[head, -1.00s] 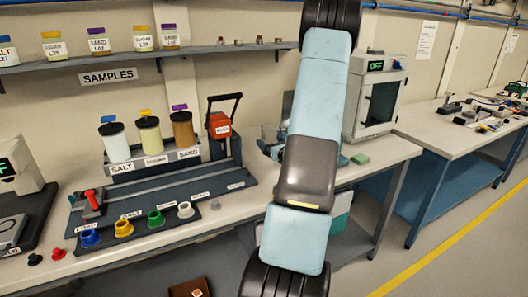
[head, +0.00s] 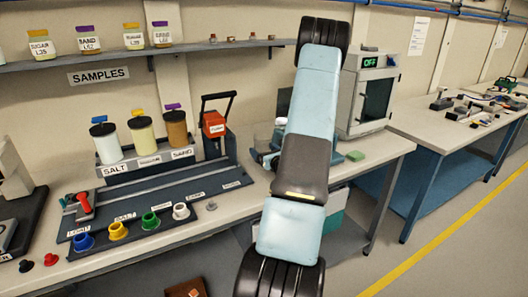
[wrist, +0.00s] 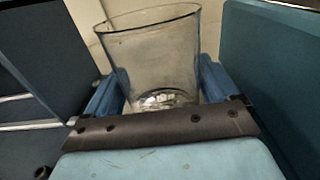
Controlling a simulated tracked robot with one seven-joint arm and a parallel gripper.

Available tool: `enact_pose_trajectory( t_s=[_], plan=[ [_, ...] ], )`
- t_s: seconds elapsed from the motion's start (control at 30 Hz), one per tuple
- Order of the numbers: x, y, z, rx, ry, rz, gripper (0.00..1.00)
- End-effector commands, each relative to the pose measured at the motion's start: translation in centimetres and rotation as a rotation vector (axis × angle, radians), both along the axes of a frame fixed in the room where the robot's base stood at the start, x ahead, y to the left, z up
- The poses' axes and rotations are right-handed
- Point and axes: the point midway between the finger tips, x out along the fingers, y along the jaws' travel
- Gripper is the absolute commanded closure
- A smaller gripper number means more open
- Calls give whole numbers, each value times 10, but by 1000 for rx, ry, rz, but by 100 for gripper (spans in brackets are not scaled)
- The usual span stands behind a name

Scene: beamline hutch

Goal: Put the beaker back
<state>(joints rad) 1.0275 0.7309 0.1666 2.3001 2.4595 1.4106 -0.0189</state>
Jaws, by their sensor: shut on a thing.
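In the wrist view the clear glass beaker (wrist: 152,55) stands between the two blue fingers of my gripper (wrist: 160,88), which is shut on it. Its rim is open and slightly tilted in the picture. A few small pale pieces show at its bottom. In the head view my arm covers most of the gripper area. A clear glass shape and some blue parts show just left of the arm, above the bench, too covered to tell apart. What lies under the beaker is hidden.
A rack of three lidded jars (head: 143,137) and a dark station with coloured cups (head: 118,230) stand on the bench at left. A red-headed press (head: 213,124) is beside them. A white oven (head: 358,90) and a green block (head: 355,156) are right of my arm.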

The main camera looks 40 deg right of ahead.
Motion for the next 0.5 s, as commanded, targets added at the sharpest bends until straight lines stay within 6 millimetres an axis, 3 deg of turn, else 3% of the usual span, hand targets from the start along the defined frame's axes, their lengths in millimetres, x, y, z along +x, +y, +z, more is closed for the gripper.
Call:
enact_pose_trajectory(
  t_s=[0.1,0.13,0.27,0.5],
  plan=[
    [0,0,-2,0,0,0,52],
    [0,0,-2,0,0,0,11],
    [0,0,-2,0,0,0,0],
    [-1,-1,-1,0,0,-2,0]
  ],
)
